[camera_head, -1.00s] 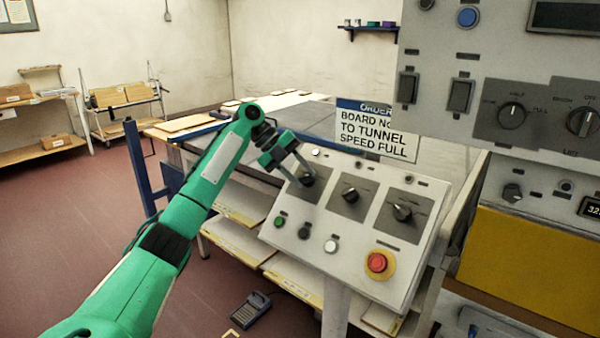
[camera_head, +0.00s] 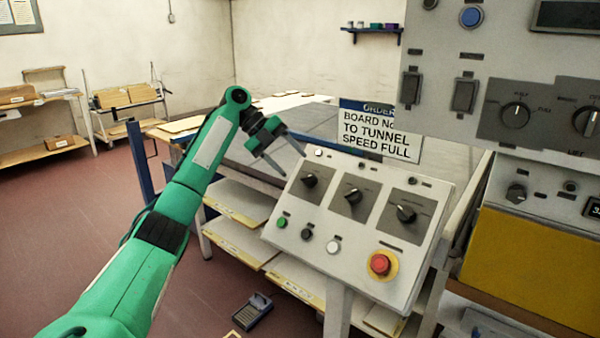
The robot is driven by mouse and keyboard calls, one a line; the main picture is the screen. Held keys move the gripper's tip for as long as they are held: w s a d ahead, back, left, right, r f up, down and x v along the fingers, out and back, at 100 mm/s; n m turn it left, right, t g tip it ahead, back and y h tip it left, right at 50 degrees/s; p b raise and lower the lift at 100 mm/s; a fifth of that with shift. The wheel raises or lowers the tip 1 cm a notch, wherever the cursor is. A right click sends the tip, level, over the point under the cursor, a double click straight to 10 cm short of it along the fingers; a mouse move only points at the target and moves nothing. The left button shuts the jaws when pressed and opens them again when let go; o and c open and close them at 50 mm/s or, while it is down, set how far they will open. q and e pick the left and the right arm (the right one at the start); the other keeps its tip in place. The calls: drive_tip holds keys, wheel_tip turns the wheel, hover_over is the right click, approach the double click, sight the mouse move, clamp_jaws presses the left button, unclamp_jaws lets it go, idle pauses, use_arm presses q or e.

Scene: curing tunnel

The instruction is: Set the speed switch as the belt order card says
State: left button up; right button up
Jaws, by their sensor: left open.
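The order card (camera_head: 380,135) stands behind the sloped console; its visible words read "ORDER", "BOARD", "TO TUNNEL", "SPEED FULL", with part cut off by the upright panel. The sloped console (camera_head: 318,222) carries three black rotary switches: left (camera_head: 309,181), middle (camera_head: 353,195) and right (camera_head: 406,213). Their labels are too small to read. My left gripper (camera_head: 293,163) is open and empty, up and left of the left switch and apart from it. My right gripper is not in view.
The upright grey panel (camera_head: 450,125) at right holds a rotary switch (camera_head: 515,115) with "HALF" above it, and another knob (camera_head: 586,121). The sloped console also has a red button (camera_head: 380,264) and small buttons. A work table (camera_head: 230,150) stands behind my arm.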

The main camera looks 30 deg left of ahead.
use_arm(q)
drive_tip(key=v, duration=0.8)
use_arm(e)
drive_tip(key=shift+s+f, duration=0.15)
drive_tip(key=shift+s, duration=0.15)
use_arm(q)
drive_tip(key=shift+a, duration=0.1)
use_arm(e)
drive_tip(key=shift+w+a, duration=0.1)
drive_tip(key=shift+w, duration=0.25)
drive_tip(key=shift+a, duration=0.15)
